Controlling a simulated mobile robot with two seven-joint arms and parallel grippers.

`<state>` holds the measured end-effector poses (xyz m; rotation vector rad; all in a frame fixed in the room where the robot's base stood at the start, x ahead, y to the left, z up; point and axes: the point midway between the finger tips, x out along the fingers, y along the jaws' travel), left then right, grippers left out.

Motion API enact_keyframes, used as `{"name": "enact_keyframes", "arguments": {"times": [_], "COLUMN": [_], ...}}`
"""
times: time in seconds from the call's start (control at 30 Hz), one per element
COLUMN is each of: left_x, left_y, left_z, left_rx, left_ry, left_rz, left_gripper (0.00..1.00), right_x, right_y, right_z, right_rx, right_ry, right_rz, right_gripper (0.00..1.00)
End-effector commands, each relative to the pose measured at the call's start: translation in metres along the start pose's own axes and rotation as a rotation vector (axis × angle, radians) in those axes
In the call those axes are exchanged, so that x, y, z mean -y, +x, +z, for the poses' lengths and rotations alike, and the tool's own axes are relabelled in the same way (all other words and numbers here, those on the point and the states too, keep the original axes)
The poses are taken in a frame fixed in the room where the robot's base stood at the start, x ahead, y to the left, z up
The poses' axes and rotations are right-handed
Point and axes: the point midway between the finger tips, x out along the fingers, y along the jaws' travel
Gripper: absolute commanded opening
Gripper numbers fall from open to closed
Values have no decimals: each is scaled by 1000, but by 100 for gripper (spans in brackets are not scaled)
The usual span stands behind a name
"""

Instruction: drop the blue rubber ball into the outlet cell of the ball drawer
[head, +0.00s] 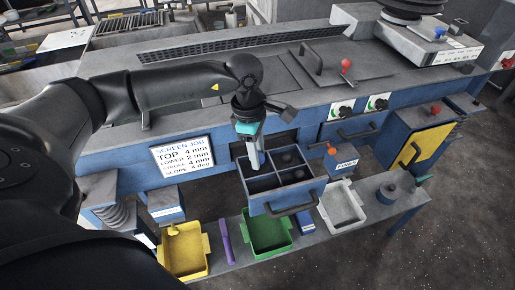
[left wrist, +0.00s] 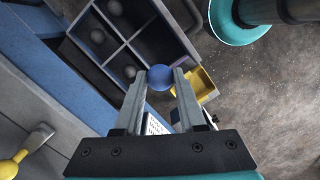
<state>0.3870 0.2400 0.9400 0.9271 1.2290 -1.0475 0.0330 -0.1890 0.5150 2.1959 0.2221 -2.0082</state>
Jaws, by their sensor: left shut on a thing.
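The blue rubber ball (left wrist: 160,77) is between the fingertips of my left gripper (left wrist: 160,80) in the left wrist view. The gripper is shut on it. In the head view my left gripper (head: 254,166) points down at the left side of the pulled-out ball drawer (head: 300,193), and the ball cannot be made out there. The drawer is blue-grey, open-topped and divided into cells. In the left wrist view, grey balls lie in some cells of the drawer (left wrist: 122,47), and the blue ball overlaps its lower edge. My right gripper is not in view.
A drawer handle (head: 293,210) sticks out in front. Below are a yellow bin (head: 187,250), a green bin (head: 268,232) and a white tray (head: 343,206) on a bench. A sign (head: 182,157) is on the machine front, left of the drawer. Open floor lies at right.

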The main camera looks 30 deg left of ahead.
Motion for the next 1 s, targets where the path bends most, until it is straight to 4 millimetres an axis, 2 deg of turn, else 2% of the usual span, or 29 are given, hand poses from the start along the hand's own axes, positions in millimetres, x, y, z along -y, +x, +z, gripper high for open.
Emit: {"name": "enact_keyframes", "arguments": {"times": [0.1, 0.37, 0.4, 0.7, 1.0], "left_x": [0, 0, 0, 0, 0], "left_y": [11, 12, 12, 12, 9], "left_z": [-1, -1, -1, -1, -1], "left_rx": [1, 1, 1, 0, 1], "left_ry": [0, 1, 1, 2, 2], "left_rz": [1, 1, 1, 1, 1], "left_gripper": [0, 0, 41, 74, 75], "right_x": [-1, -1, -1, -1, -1], "right_y": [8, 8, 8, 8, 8], "right_z": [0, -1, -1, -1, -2], "right_rx": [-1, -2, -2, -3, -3], "right_ry": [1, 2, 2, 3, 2], "right_rz": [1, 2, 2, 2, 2], "right_gripper": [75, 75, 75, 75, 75]}}
